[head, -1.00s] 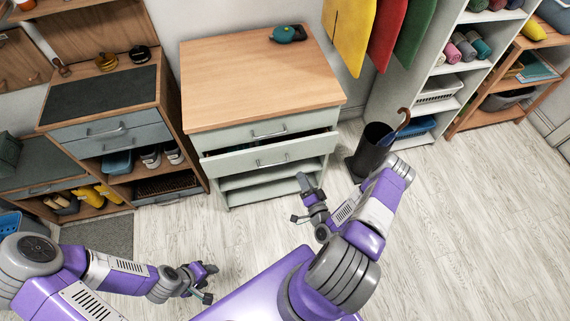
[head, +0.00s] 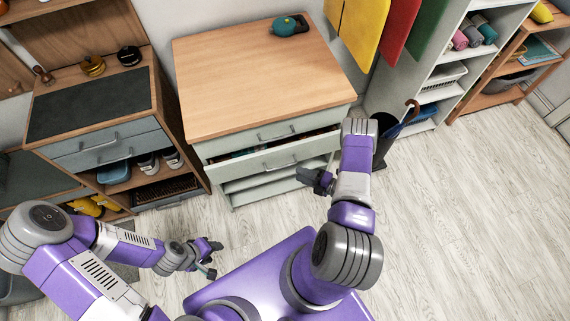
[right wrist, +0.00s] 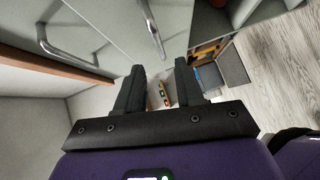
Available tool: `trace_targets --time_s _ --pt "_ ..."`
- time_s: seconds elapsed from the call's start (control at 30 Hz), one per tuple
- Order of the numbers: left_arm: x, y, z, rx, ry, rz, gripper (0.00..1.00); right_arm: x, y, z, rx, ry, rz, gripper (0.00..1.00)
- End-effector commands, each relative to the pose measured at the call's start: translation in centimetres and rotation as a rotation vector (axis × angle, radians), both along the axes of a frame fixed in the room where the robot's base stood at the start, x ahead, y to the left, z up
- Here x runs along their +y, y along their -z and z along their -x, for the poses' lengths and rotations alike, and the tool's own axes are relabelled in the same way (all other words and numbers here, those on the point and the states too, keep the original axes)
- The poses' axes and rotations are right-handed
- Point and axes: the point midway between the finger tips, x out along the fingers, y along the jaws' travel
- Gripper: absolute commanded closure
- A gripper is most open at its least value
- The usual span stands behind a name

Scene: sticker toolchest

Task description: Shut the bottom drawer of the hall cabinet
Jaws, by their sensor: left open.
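The hall cabinet (head: 262,75) has a wooden top and a pale grey-green front. Its upper drawer is closed, with a bar handle (head: 276,134). Its bottom drawer (head: 245,165) is pulled out, showing a dark gap and some contents above its front. Open shelves lie below. My right gripper (head: 318,180) is just in front of the right part of the drawer front; I cannot tell if it touches. In the right wrist view its fingers (right wrist: 157,90) are apart with nothing gripped; bar handles (right wrist: 70,50) show beyond. My left gripper (head: 207,259) is open and empty, low over the floor.
A wooden shelf unit (head: 95,110) with grey drawers stands left. A dark umbrella stand (head: 383,150) is close to my right arm, beside a white shelf (head: 445,75). A teal object (head: 288,26) lies on the cabinet top. The floor at right is clear.

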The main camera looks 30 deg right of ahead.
Motion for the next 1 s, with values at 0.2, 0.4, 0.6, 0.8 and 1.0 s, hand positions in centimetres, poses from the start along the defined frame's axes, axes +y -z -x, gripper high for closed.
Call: trace_targets --time_s 0.2,0.4,0.6,0.8,1.0 --pt "0.0 0.6 0.0 0.000 0.000 0.000 0.51 1.1 0.4 -1.7 -0.015 -0.016 0.024 0.63" --pt "0.0 1.3 0.0 0.000 0.000 0.000 0.51 2.8 0.8 -4.4 -0.014 -0.014 0.023 0.63" --pt "0.0 1.7 0.0 0.000 0.000 0.000 0.51 3.8 1.0 -6.1 -0.012 -0.012 0.021 0.63" --pt "0.0 1.8 0.0 0.000 0.000 0.000 0.51 4.0 1.0 -6.4 -0.012 -0.010 0.021 0.63" --pt "0.0 1.7 0.0 0.000 0.000 0.000 0.51 4.0 1.0 -6.4 -0.012 -0.010 0.021 0.75"
